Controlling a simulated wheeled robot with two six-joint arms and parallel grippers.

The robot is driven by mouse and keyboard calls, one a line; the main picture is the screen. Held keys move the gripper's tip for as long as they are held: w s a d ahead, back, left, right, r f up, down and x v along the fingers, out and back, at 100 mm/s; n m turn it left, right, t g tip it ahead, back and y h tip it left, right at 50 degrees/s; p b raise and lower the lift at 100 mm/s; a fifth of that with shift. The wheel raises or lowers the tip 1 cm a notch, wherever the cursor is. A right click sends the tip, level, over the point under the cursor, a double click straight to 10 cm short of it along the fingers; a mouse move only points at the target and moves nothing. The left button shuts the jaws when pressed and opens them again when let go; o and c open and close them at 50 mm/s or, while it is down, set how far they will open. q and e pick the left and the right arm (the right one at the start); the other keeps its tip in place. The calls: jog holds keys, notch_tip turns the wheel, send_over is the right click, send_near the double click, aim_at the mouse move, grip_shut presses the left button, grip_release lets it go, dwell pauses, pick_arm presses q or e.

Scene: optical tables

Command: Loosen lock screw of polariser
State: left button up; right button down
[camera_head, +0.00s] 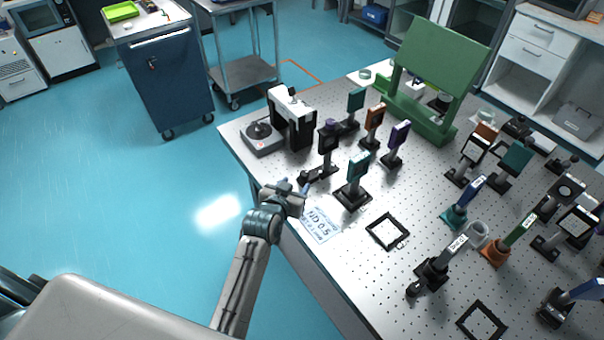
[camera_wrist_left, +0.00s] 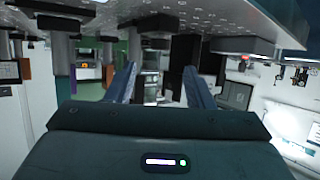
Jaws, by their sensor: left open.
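My left gripper (camera_head: 303,188) is at the near-left edge of the optical table (camera_head: 290,215), in front of a black post mount (camera_head: 327,142) with a purple-topped part. Its two fingers also show in the wrist view (camera_wrist_left: 162,85), apart, with nothing seen between them. The wrist picture appears upside down, with the perforated table top along its upper edge and dark post bases beyond the fingers. A teal-plated mount (camera_head: 358,168) stands to the right of the gripper. No label readable here says which mount is the polariser, and its lock screw is too small to make out. My right gripper is not seen.
A white and black instrument (camera_head: 292,118) stands behind the gripper. A green stand (camera_head: 432,75) is at the back, and several post mounts crowd the right.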

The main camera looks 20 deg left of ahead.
aim_at(304, 174)
pick_arm(q)
jog(key=p+x, duration=0.1)
jog(key=x, duration=0.6)
jog(key=shift+w+f, duration=0.1)
jog(key=shift+f, duration=0.05)
jog(key=c, duration=1)
